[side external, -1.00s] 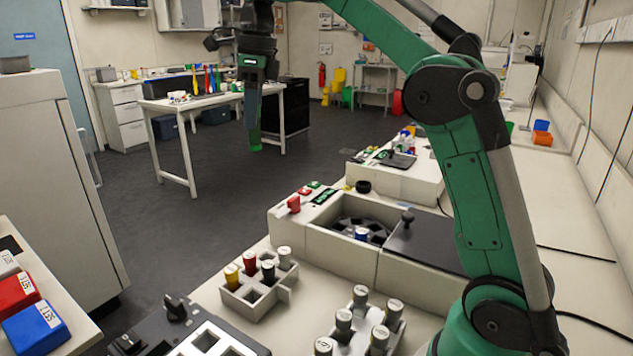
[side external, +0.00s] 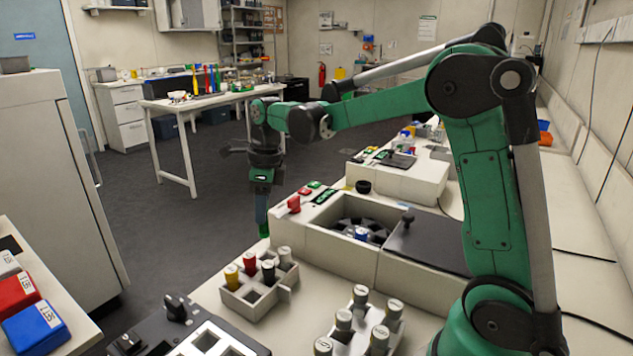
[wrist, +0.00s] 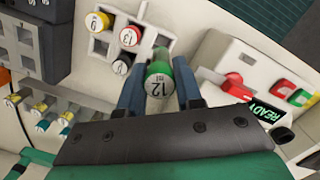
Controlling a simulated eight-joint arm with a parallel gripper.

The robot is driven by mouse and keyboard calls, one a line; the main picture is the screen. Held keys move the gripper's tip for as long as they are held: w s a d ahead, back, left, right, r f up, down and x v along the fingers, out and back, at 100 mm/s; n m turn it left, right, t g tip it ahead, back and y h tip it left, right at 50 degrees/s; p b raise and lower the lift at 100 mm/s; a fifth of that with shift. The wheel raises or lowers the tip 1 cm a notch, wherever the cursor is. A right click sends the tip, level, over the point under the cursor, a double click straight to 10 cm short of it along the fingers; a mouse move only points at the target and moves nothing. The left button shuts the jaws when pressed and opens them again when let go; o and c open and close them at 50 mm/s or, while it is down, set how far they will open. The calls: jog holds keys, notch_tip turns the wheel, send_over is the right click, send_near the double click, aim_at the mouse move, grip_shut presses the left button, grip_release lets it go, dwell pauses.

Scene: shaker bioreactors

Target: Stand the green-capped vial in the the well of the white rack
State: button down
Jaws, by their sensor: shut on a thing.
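My gripper (wrist: 158,88) is shut on the green-capped vial (wrist: 158,68), a green cylinder whose grey end reads 12. In the side view the vial's green end (side external: 264,230) hangs below my gripper, roughly upright, just beyond the far edge of the white rack in the picture. The white rack (side external: 240,299) holds vials with yellow, red and black bands and a grey-topped one, with some wells empty at the front. In the wrist view the rack (wrist: 107,62) lies beyond the held vial, which partly covers its near right well. The exact height above the rack cannot be told.
The white centrifuge-like unit (side external: 330,262) with red and green controls stands right of the rack. A second rack (side external: 345,335) with grey-topped vials is at the front. A dark block with square wells (side external: 215,335) is at front left. Open floor lies beyond the bench.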

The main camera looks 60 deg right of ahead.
aim_at(267, 235)
jog(key=shift+f, duration=2.2)
jog(key=shift+f, duration=0.95)
jog(key=shift+f, duration=1.05)
jog(key=c, duration=0.5)
grip_release()
jog(key=shift+r, duration=3.5)
